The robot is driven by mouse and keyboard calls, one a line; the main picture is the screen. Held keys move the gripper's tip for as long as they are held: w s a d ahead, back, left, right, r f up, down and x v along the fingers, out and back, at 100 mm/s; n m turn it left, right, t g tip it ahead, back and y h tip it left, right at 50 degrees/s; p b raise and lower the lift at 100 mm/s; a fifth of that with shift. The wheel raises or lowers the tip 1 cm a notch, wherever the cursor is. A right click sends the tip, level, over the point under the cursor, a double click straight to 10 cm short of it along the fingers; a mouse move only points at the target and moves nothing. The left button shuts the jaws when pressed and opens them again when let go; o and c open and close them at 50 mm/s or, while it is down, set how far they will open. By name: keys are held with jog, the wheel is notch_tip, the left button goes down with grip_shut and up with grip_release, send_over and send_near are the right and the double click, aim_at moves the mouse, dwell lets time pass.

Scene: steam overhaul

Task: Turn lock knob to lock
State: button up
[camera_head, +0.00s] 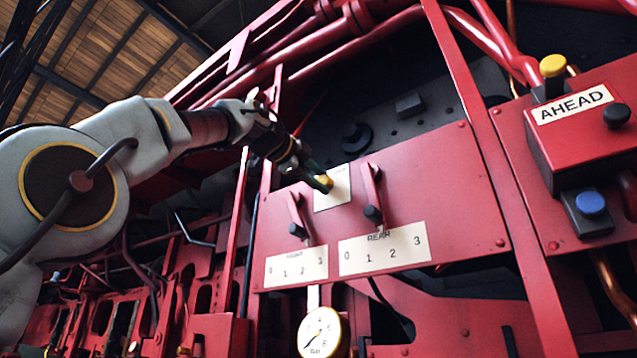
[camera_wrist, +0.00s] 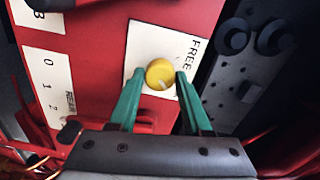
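The lock knob is a round yellow knob (camera_wrist: 160,74) with a pale pointer mark, on a white label plate (camera_wrist: 138,50) that reads "FREE" along one edge. In the head view the knob (camera_head: 325,181) sits on its plate (camera_head: 338,188) on the red panel, between two levers. My gripper (camera_wrist: 156,92) has two green fingers, spread apart, one on each side of the knob. In the wrist view a gap shows between the knob and the left finger; the right fingertip is very close to the knob, and I cannot tell if it touches. Any other wording on the plate is hidden or unreadable.
Two red levers with black knobs, left (camera_head: 298,214) and right (camera_head: 372,195), flank the plate closely. Below are number scales (camera_head: 385,248) and a round gauge (camera_head: 320,333). An "AHEAD" box (camera_head: 585,130) with yellow and blue buttons is at the right. Free space lies before the panel.

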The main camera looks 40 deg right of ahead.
jog(key=o, duration=0.4)
jog(key=shift+a, duration=0.1)
jog(key=shift+b+v, duration=2.35)
jog(key=shift+v, duration=3)
